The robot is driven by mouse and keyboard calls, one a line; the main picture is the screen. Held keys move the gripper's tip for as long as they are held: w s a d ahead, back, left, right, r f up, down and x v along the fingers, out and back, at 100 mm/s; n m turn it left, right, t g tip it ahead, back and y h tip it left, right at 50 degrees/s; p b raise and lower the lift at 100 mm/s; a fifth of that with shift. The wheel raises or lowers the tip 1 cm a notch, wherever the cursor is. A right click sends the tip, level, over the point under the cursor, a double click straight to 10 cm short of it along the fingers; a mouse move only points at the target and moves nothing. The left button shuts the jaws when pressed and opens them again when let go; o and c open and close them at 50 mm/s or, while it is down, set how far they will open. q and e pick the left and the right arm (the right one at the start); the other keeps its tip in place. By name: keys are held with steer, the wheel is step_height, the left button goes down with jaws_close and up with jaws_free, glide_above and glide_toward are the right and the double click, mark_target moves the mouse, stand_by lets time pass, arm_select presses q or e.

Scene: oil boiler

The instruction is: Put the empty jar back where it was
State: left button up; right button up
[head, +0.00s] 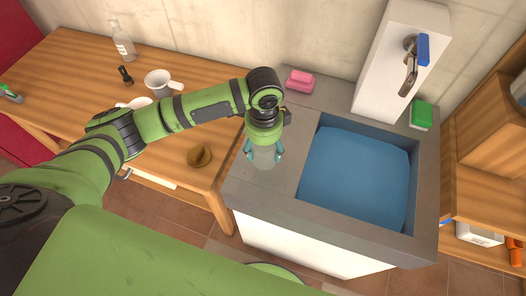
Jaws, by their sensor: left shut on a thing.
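A clear, empty-looking jar (264,158) is between the fingers of my left gripper (264,152). The gripper points down over the grey rim of the sink unit (270,185), left of the basin. The gripper is shut on the jar and hides its upper part. I cannot tell whether the jar's bottom touches the grey surface. My right gripper is not in view.
The wooden table (65,75) holds a bottle (122,40), a white cup (158,83) and a small brown bowl (200,156).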

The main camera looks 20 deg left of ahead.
arm_select(q)
step_height(320, 180, down, 3)
steer(key=shift+f+p, duration=0.15)
steer(key=shift+p, duration=0.35)
steer(key=shift+f, duration=0.35)
steer(key=shift+f, duration=0.15)
steer(key=o, duration=1.3)
step_height(320, 180, up, 12)
steer(key=b, duration=0.2)
steer(key=shift+b, duration=0.3)
